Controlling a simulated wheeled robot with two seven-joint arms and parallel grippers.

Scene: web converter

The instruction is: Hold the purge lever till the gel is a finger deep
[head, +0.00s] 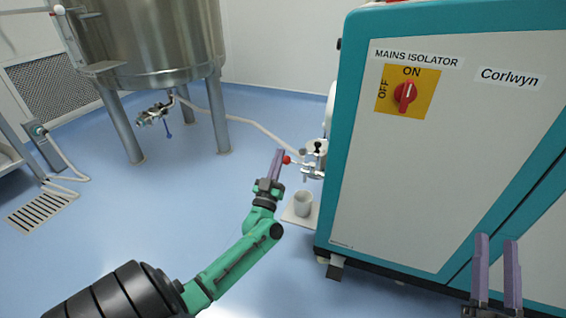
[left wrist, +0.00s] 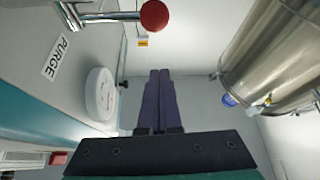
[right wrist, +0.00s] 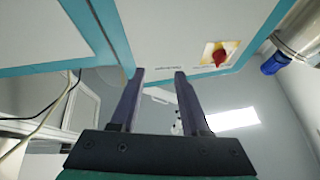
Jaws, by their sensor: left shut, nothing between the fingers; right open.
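The purge lever (left wrist: 108,17) is a metal rod with a red ball knob (left wrist: 154,15), on the machine's side near a "PURGE" label (left wrist: 55,57). In the head view the knob (head: 287,160) shows just right of my left gripper's fingers. My left gripper (head: 278,152) is shut and empty; its fingers (left wrist: 159,72) point up beside the knob, and I cannot tell if they touch it. A pale cup (head: 303,204) stands below the valve (head: 314,160); the gel level inside is not visible. My right gripper (head: 497,240) is open and empty before the machine's front.
The teal and white machine (head: 400,150) fills the right, with a red mains isolator switch (head: 405,94) on its face. The cup stands on a pale plate (head: 291,215). A steel tank (head: 150,40) on legs stands behind left, with a hose along the floor.

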